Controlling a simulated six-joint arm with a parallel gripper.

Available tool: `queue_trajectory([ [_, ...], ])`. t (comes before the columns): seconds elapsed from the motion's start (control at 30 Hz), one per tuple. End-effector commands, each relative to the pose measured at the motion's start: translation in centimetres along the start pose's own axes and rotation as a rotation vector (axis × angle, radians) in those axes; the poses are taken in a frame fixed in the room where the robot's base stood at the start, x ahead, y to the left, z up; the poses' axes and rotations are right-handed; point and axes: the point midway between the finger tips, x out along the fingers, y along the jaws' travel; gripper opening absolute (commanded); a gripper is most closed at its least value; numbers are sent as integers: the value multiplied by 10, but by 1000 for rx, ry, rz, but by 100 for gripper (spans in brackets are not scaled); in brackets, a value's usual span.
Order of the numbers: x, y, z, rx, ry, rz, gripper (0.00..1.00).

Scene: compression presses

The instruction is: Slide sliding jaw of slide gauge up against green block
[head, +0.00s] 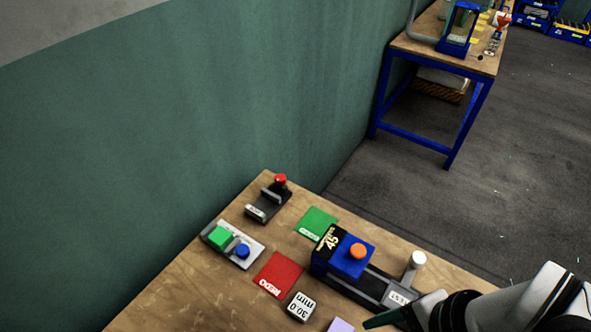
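The slide gauge (254,257) is a light grey plate near the left edge of the wooden table. A green block (220,237) sits on its left part. The sliding jaw with a blue knob (242,251) is on the same plate, just right of the green block. A light upright piece stands between block and knob; whether the jaw touches the block is too small to tell. My gripper (392,313) is at the lower right, well away from the gauge, with a dark green finger pointing left. Its opening is not clear from this angle.
A blue press block with an orange knob (358,251) sits on a dark rail, ending near a white-topped post (418,258). A red pad (278,275), green pad (316,223), timer cube (300,306) and red-knobbed device (268,203) surround the gauge. A wall rises behind the table.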

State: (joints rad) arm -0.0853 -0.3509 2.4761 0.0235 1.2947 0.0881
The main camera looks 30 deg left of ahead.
Motion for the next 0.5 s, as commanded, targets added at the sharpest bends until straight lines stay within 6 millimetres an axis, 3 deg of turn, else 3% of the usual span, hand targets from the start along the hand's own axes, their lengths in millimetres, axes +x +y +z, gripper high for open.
queue_trajectory([
  [0.03, 15, -34, 0, 54, -90, -41, 47],
  [0.1, 43, -90, 1, 186, -210, -109, 35],
  [0.2, 93, -153, 2, 406, -336, -154, 17],
  [0.3, 142, -189, 3, 596, -399, -158, 0],
  [0.4, 172, -204, 4, 710, -419, -153, 0],
  [0.5, 185, -209, 5, 746, -423, -153, 0],
])
